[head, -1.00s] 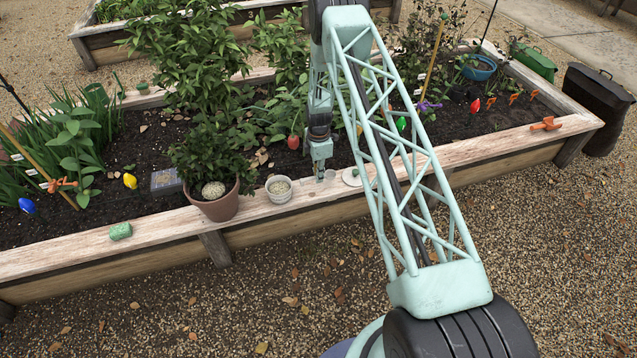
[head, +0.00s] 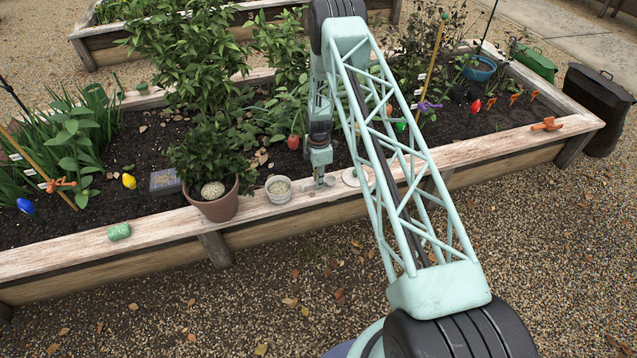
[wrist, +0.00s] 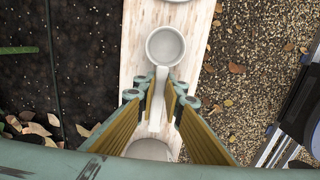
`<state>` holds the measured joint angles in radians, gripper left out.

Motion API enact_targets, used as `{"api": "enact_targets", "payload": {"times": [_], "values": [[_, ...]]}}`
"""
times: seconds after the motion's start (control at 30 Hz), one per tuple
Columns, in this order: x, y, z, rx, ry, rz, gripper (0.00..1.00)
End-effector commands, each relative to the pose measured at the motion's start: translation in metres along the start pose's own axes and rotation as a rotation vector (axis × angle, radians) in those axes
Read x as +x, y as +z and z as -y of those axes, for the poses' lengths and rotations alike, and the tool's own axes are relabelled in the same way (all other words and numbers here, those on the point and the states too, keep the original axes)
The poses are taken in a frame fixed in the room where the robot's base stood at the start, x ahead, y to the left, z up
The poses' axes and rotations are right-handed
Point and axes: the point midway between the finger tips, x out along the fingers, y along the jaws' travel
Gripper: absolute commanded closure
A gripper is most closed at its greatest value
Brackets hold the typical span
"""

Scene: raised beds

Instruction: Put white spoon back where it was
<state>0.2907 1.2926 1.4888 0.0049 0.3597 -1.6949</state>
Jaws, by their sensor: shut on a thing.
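The white spoon (wrist: 165,46) has a round bowl and a straight handle, and lies over the wooden ledge (wrist: 139,45) in the wrist view. My gripper (wrist: 161,92) is shut on its handle, with a yellow-padded finger on either side. The spoon's bowl points away from the gripper. The spoon is tiny there. I cannot tell whether it touches the ledge.
A terracotta pot (head: 215,205) with a leafy plant stands left of the pebble pot. A green block (head: 119,231) lies farther left on the ledge, and an orange tap-like piece (head: 546,124) lies far right. Dark planted soil is behind the ledge, gravel in front.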

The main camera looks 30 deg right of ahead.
Motion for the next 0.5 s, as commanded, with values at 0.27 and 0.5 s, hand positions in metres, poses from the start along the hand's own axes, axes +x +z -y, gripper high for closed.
{"api": "enact_targets", "payload": {"times": [0.27, 0.5], "values": [[0.0033, 0.0000, 0.0001, 0.000, 0.000, 0.000, 1.00], [0.0026, 0.0000, 0.0001, 0.000, 0.000, 0.000, 0.77]]}}
